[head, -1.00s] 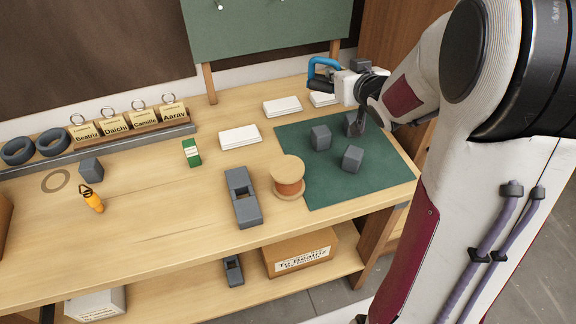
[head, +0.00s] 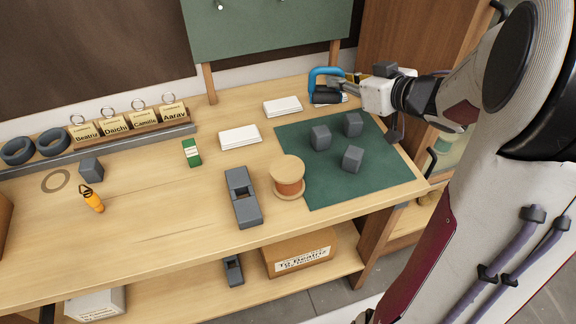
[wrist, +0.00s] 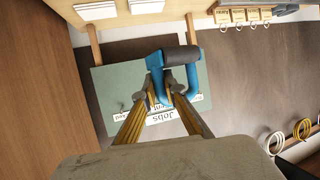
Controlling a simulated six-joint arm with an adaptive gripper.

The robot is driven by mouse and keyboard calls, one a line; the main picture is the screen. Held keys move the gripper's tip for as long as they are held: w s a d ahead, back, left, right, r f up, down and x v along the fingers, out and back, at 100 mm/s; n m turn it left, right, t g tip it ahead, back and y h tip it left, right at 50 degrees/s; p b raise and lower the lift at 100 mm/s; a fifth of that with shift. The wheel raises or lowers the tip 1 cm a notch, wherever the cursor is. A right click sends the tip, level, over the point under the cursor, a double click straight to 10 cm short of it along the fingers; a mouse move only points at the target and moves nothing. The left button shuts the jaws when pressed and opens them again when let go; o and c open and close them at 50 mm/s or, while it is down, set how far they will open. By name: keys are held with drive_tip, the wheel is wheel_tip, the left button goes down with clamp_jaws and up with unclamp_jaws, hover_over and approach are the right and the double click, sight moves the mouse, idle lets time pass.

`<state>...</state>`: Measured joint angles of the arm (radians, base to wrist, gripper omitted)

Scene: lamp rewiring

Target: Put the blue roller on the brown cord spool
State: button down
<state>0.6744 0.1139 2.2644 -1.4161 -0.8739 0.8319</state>
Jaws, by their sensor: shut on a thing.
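The blue roller has a blue frame (head: 319,76) and a dark cylinder. It is held in my gripper (head: 346,82) above the back right of the bench. In the wrist view my gripper (wrist: 160,92) is shut on the blue frame (wrist: 190,82), with the dark cylinder (wrist: 181,56) beyond the fingertips. The brown cord spool (head: 289,187) stands upright at the left edge of the green mat, with a pale wooden top disc. My gripper is well behind it and to its right, not touching it.
Several grey blocks (head: 353,159) sit on the green mat (head: 390,181). A grey holder (head: 243,197) lies left of the spool. White stacks (head: 240,137) and a green box (head: 192,153) lie farther back. A wooden cabinet (head: 400,40) stands behind my arm.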

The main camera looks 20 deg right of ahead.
drive_tip(key=s+a+f+n+g+y, duration=0.1)
drive_tip(key=s+a+f+n+y, duration=0.1)
drive_tip(key=s+a, duration=0.3)
drive_tip(key=a+n+y, duration=0.1)
drive_tip(key=a, duration=0.1)
drive_tip(key=shift+s+a+f+n+g+y, duration=0.2)
drive_tip(key=shift+a+f+n+g+y, duration=0.1)
drive_tip(key=shift+a+g+y, duration=0.1)
drive_tip(key=shift+f, duration=2.95)
drive_tip(key=shift+f, duration=2.05)
drive_tip(key=shift+f, duration=0.15)
